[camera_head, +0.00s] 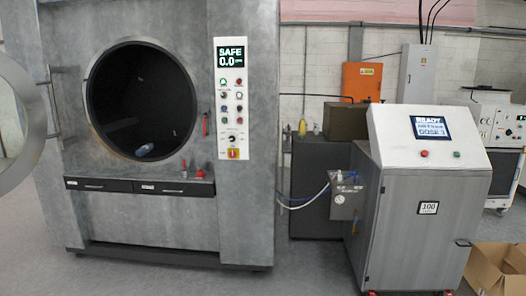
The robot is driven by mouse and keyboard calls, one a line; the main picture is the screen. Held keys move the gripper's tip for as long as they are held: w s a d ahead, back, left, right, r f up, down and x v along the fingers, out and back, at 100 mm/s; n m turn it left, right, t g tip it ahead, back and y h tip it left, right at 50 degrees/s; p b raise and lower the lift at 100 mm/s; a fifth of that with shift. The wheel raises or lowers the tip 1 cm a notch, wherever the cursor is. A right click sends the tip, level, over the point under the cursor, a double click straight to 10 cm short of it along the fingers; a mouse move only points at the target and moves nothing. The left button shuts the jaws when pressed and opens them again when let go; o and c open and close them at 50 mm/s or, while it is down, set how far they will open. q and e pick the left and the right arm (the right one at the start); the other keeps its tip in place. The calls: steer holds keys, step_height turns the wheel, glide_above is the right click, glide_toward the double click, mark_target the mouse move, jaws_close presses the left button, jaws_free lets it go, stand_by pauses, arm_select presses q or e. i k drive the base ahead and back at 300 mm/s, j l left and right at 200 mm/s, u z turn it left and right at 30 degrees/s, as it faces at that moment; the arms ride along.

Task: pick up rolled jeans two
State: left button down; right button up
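A large grey washer (240,200) stands at the left, with its round door (30,135) swung open to the left. Inside the dark drum (140,95), a small pale-blue bundle (144,150) lies at the bottom near the front rim. It may be rolled jeans, but it is too small to tell which one. The rest of the drum's inside is too dark to make out. Neither of my grippers is in view.
A grey control cabinet (415,220) with a lit screen stands at the right. An open cardboard box (495,268) is on the floor at the lower right. Grey floor (310,275) shows clear in front of the washer.

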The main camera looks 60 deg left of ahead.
mark_target(147, 148)
steer(key=u, duration=2.95)
